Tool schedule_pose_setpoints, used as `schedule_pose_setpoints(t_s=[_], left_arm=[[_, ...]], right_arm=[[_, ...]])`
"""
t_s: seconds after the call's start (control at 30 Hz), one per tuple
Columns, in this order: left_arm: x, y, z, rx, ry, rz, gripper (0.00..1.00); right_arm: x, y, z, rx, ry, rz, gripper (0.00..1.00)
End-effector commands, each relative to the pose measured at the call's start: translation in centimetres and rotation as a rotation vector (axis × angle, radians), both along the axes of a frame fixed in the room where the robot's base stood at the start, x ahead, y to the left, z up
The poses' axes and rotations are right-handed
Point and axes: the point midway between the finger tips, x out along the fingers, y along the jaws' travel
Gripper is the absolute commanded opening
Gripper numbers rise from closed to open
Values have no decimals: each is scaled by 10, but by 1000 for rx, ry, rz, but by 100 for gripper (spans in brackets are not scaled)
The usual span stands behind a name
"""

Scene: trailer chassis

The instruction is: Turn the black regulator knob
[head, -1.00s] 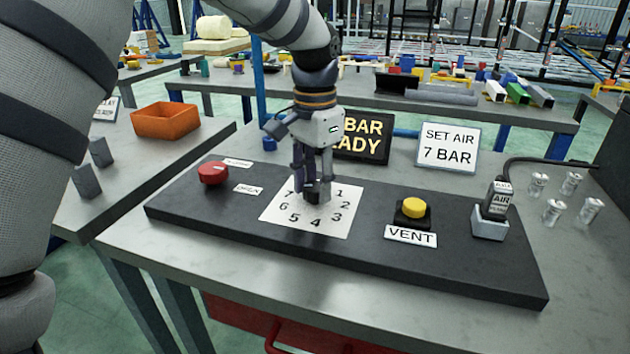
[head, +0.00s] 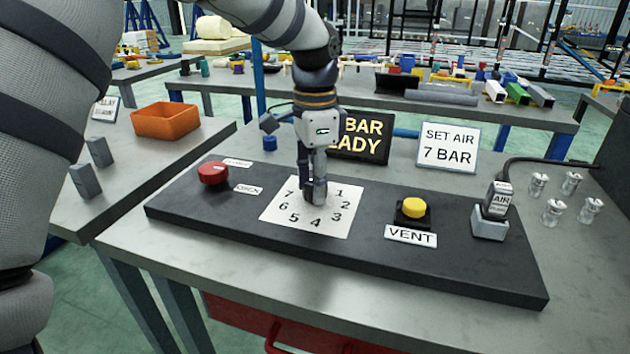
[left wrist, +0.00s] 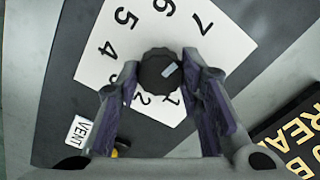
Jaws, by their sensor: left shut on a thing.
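The black regulator knob (left wrist: 155,66) sits in the middle of a white dial plate (head: 342,222) numbered 1 to 7. My left gripper (head: 314,190) points down over the dial, and its fingers hide most of the knob in the head view. In the left wrist view its two fingers are on either side of the knob, shut on it. A pale mark on the knob's top lies slanted toward its right side in that view. I cannot tell exactly which number it points to. My right gripper is not in view.
On the same dark panel (head: 450,270) are a red knob (head: 213,173) at left, a yellow VENT button (head: 413,208) and an air plug (head: 497,200) at right. Behind stand a "SET AIR 7 BAR" sign (head: 448,147) and a dark sign with yellow letters (head: 362,136). Several metal fittings (head: 553,210) stand at right.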

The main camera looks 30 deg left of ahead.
Motion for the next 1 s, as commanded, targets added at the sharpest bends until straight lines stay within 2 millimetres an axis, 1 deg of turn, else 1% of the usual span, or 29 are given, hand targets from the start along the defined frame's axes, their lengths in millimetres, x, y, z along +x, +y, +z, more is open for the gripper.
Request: schedule_pose_setpoints(t_s=[0.23,0.27,0.3,0.33,0.37,0.67,0.77,1.0], left_arm=[[0,0,0,1,1,-2,6],[0,0,0,1,1,-2,36],[0,0,0,1,1,-2,45],[0,0,0,1,1,-2,52],[0,0,0,1,1,-1,54],[0,0,2,0,-1,0,54],[1,0,18,1,-5,-1,54],[1,0,83,0,-6,0,54]], right_arm=[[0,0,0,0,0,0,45],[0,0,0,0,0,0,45],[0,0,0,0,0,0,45],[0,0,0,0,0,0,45],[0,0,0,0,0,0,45],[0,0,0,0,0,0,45],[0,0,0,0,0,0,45],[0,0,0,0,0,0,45]])
